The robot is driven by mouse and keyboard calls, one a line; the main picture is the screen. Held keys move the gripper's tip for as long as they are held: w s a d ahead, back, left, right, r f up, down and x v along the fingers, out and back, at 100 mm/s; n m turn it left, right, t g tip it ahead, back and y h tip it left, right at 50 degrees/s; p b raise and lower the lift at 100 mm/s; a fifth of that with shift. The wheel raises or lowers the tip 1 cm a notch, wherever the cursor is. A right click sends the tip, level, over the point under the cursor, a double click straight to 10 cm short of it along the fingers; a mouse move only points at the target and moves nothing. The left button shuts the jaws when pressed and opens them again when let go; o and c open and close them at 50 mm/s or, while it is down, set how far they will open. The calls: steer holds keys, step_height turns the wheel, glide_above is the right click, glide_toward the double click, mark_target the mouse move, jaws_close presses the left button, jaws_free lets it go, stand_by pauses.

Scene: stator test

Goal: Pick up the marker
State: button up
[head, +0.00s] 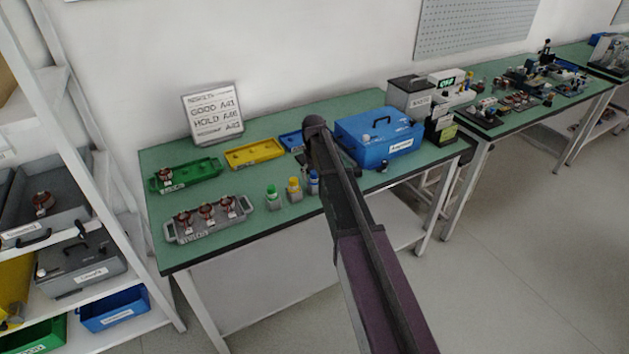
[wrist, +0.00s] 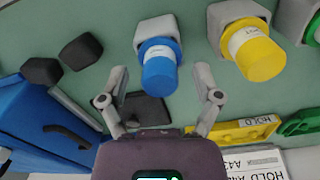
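Three capped markers stand in small grey holders near the front of the green table: green (head: 271,191), yellow (head: 293,185) and blue (head: 313,182). My arm partly covers the blue one in the head view. In the wrist view the blue marker (wrist: 160,72) stands upright in its grey holder (wrist: 153,29), and the yellow marker (wrist: 258,56) is to its right. My gripper (wrist: 161,82) is open and empty. Its fingers appear on either side of the blue marker; I cannot tell how far above it they are. My arm hides the gripper in the head view.
A grey tray of stators (head: 208,220), a green tray (head: 186,176), a yellow tray (head: 254,153) and a sign (head: 213,113) are on the left. A blue case (head: 380,138) stands right of the arm. Dark blocks (wrist: 80,51) lie beside the blue marker's holder.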

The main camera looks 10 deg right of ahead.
jaws_close()
steer(key=shift+r, duration=0.15)
step_height(320, 180, up, 10)
steer(key=p, duration=1)
stand_by(0.8)
steer(key=shift+d, duration=0.15)
